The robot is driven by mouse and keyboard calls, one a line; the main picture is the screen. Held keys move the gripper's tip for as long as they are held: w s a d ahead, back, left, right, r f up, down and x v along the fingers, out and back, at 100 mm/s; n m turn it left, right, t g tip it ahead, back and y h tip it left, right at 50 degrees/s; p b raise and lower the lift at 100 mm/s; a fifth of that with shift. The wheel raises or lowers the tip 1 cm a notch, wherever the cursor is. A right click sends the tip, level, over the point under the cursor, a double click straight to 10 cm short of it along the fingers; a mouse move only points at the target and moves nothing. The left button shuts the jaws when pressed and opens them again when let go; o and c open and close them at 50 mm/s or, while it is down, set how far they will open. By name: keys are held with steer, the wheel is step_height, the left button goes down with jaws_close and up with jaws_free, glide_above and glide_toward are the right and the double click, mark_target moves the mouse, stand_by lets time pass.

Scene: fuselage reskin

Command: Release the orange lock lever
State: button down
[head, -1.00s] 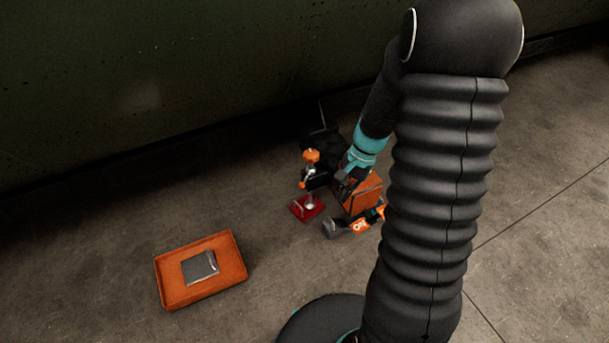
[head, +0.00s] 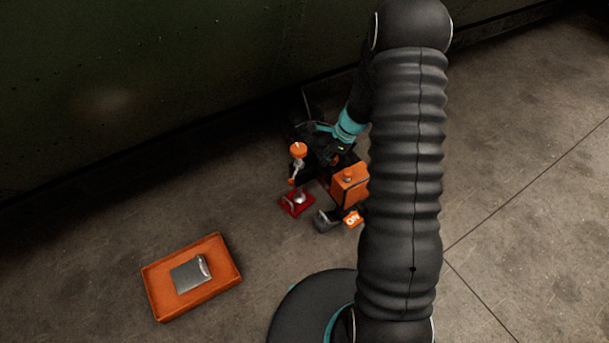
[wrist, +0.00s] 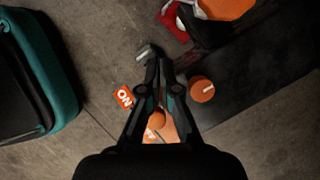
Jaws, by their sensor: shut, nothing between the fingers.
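My gripper (wrist: 161,66) is shut and empty in the wrist view, its fingers together above the floor. In the head view it is dark and partly hidden among the fixture parts. An orange knob with a pale stripe (wrist: 202,88) lies right of the fingers, apart from them in the picture. Another orange rounded part (wrist: 156,121) shows between the finger links. I cannot tell for sure which orange part is the lock lever.
An orange tray (head: 160,305) with a grey metal block (head: 190,274) lies on the floor at front left. An orange "ON" tag (head: 353,218) lies by the box. A dark wall (head: 130,90) rises behind. Floor at right is clear.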

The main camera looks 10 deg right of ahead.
mark_target(294, 175)
steer(key=shift+a+f, duration=0.1)
steer(key=w+a+f, duration=0.1)
steer(key=a+f, duration=0.6)
steer(key=f, duration=0.2)
steer(key=shift+w+a+b, duration=0.2)
steer(key=shift+w+b, duration=0.2)
